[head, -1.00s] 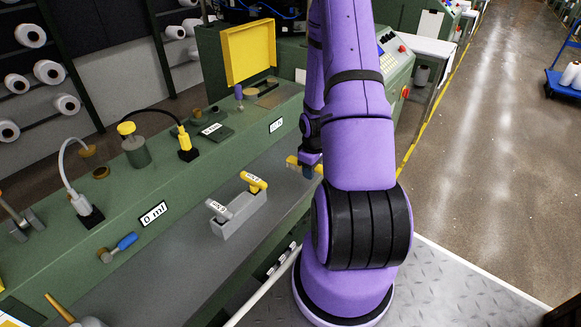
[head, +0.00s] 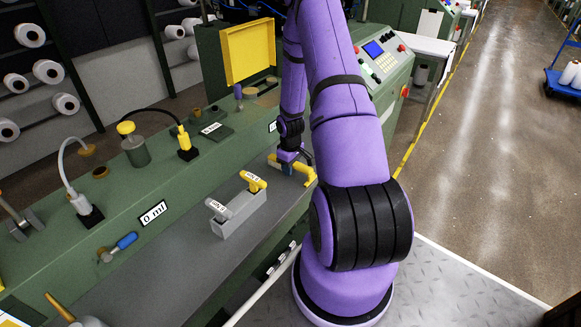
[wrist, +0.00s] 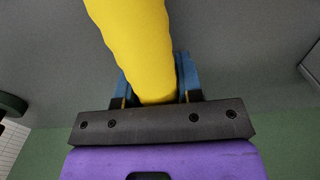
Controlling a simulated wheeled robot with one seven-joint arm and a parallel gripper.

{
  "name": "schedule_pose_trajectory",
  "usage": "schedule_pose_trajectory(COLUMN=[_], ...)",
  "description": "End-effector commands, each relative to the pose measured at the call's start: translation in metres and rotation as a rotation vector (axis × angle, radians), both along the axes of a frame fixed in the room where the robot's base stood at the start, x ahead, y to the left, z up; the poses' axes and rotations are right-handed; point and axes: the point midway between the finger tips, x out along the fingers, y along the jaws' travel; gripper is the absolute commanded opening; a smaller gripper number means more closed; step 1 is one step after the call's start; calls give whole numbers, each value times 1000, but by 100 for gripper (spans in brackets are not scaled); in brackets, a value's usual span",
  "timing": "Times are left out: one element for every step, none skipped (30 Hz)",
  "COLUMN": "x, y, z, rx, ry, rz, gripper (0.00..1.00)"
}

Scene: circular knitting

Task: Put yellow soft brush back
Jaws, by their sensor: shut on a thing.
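My gripper (head: 287,169) is shut on a yellow thing (head: 306,172), which I take to be the yellow soft brush. It is above the grey shelf of the green machine. In the wrist view the thick yellow body (wrist: 138,45) sits between the blue fingers (wrist: 157,80) and runs out of the top of the picture. Its far end is not in that view. A grey holder block (head: 239,213) stands on the shelf, left of and nearer than my gripper. A yellow-handled labelled tool (head: 253,181) and a grey labelled one (head: 216,207) sit in it.
A blue-handled lever (head: 126,241), a white hose plug (head: 80,203) and a yellow connector (head: 185,143) stick out of the green machine. An open yellow lid (head: 248,53) stands behind. The grey shelf (head: 185,262) is clear in front of the holder.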

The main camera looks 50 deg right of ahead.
Motion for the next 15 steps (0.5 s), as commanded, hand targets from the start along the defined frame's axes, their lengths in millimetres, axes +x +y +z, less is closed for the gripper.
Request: schedule_pose_trajectory(x=[0, 0, 0, 0, 0, 0, 0, 0, 0, 0, 0, 0, 0, 0, 0], y=[0, 0, 0, 0, 0, 0, 0, 0, 0, 0, 0, 0, 0, 0, 0], z=[0, 1, 1, 1, 0, 0, -1, -2, -3, -2, -2, -2, -2, -2, -2], rx=[-1, -1, -1, -1, -1, 0, 0, 0, 0, 0, 0, 0, 0, 0, 0], ry=[-1, -1, -1, -1, -1, 0, 0, 0, 0, 0, 0, 0, 0, 0, 0], rz=[0, 0, 0, 0, 0, 0, 0, 0, 0, 0, 0, 0, 0, 0, 0], gripper=[2, 2, 2, 2, 2, 2, 2, 2, 2, 41, 48, 57, 59, 59, 59])
